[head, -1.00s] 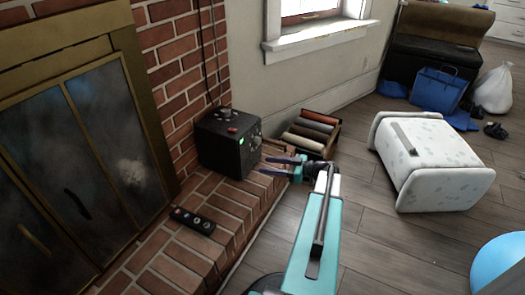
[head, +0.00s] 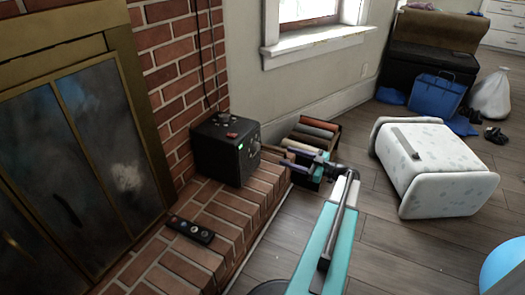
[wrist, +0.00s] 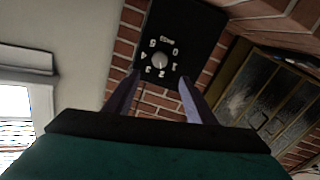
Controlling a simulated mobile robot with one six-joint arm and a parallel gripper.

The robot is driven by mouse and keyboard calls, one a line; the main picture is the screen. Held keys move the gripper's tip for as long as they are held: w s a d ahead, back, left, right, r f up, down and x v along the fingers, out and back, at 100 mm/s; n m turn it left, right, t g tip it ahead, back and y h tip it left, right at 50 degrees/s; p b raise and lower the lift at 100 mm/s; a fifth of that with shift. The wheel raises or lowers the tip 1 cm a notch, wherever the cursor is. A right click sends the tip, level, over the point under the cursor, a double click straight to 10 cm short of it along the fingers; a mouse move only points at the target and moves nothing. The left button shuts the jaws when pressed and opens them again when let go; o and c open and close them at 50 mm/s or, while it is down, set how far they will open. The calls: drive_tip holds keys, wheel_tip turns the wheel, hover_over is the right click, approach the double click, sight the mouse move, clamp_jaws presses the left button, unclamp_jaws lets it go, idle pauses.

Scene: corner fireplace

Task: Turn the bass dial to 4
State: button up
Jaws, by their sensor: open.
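A black box (head: 220,155) with a green light and a red item on top sits on the brick hearth against the brick wall. Its knobbed face turns right toward my gripper (head: 283,153). In the wrist view, the box's dark face (wrist: 185,22) shows a round pale dial (wrist: 160,61) ringed by white numbers, with a small label above it. The label and the pointer are too small to read surely. My gripper (wrist: 160,76) is open and empty, its fingertips below and to either side of the dial in the picture. I see no contact with the dial.
A remote (head: 190,229) lies on the hearth (head: 215,205). A crate of rolled items (head: 312,135) stands behind my gripper. A white patterned ottoman (head: 435,170) is to the right, and a blue ball (head: 505,268) is at lower right. Wooden floor between is clear.

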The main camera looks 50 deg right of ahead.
sight(259, 148)
drive_tip(key=b+x, duration=0.4)
drive_tip(key=x, duration=0.9)
drive_tip(key=shift+a, duration=0.1)
drive_tip(key=c, duration=1)
drive_tip(key=shift+a+f, duration=0.1)
drive_tip(key=shift+a, duration=0.25)
drive_tip(key=shift+d, duration=0.25)
drive_tip(key=shift+c, duration=0.2)
